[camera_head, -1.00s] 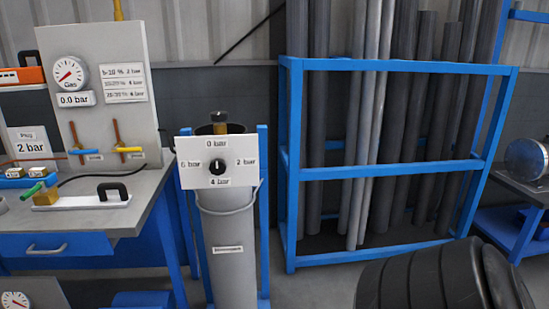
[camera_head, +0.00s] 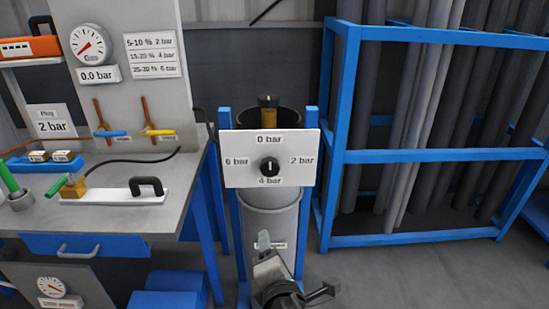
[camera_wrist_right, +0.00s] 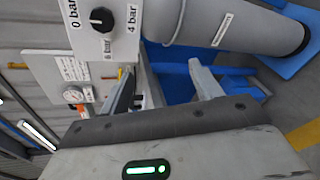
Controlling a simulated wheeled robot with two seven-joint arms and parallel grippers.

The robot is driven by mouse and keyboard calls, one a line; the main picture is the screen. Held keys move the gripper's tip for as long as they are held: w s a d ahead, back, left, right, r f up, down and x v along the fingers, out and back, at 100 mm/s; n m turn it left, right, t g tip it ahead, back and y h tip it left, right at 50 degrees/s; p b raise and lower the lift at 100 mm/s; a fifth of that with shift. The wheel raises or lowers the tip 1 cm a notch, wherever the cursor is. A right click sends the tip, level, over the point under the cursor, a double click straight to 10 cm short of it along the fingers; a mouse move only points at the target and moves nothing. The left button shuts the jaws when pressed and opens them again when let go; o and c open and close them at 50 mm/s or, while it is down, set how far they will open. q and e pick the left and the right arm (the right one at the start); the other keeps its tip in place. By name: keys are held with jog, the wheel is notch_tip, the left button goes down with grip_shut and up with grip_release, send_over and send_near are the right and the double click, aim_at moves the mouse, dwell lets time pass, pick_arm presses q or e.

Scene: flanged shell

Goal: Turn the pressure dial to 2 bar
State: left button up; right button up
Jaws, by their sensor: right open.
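The pressure dial (camera_head: 269,167) is a small black knob on a white plate (camera_head: 238,173) fixed in front of a grey cylinder. The plate is marked 0 bar at top, 2 bar right, 4 bar below and 6 bar left. The knob's white mark points up to 0 bar. In the right wrist view the dial (camera_wrist_right: 102,19) is at the upper left, beyond the fingertips. My right gripper (camera_head: 292,267) is open and empty, below the plate and in front of the cylinder; its fingers (camera_wrist_right: 162,78) also show apart in the right wrist view. My left gripper is out of view.
The round gauge (camera_head: 88,43) stands near zero above a 0.0 bar label (camera_head: 98,74). A workbench (camera_head: 105,222) with a black-handled white plate (camera_head: 113,197) is at left. A blue rack (camera_head: 410,156) of grey pipes stands at right. Open floor lies in front of it.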

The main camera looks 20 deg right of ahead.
aim_at(271, 170)
notch_tip(271, 170, up, 8)
jog(key=w+n+t+h, duration=0.2)
jog(key=w+n+t, duration=0.1)
jog(key=x, duration=0.5)
jog(key=p+x, duration=0.1)
jog(key=x, duration=0.4)
jog(key=d+p+x, duration=0.1)
jog(key=x, duration=0.4)
jog(key=shift+d+f, duration=0.1)
jog(key=shift+f, duration=0.3)
jog(key=c, duration=1)
